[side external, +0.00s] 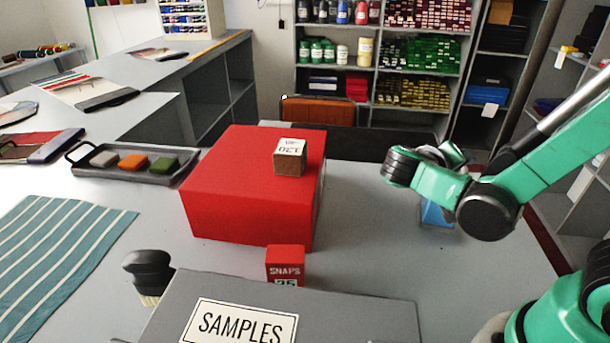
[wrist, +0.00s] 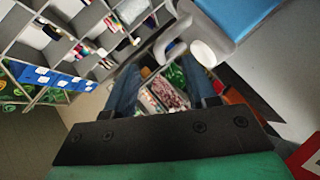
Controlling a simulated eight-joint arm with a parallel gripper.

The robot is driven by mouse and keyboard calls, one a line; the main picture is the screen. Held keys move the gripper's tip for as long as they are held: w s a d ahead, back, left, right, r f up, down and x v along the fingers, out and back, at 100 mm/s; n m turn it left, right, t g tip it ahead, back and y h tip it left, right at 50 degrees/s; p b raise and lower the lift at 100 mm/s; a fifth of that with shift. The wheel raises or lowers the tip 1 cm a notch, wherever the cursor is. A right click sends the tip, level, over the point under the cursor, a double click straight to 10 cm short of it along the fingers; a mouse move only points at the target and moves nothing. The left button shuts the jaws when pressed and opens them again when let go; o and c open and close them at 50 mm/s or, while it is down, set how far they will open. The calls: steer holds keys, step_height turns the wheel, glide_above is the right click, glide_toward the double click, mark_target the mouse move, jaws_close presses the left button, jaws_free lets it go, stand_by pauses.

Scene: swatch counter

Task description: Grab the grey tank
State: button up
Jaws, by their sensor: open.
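No thing is plainly a grey tank. In the wrist view, a blue-topped object with a grey side (wrist: 238,18) shows at the top right, cut off by the frame edge, with a curved grey tube and a pale round cap beside it. I cannot tell whether this is the tank. In the side view, a blue object (side external: 437,213) stands on the counter, partly hidden behind my arm. My gripper (wrist: 160,80) is open with nothing between its fingers. The blue-topped object lies to the right of the fingers, apart from them.
A large red box (side external: 240,205) with a small brown block (side external: 289,160) on top stands mid-counter. A small red SNAPS box (side external: 285,262), a grey SAMPLES box (side external: 370,312) and a dark brush (side external: 148,270) are in front. A dark tray (side external: 130,178) sits left.

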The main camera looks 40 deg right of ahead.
steer(key=shift+x, duration=2.55)
jaws_close()
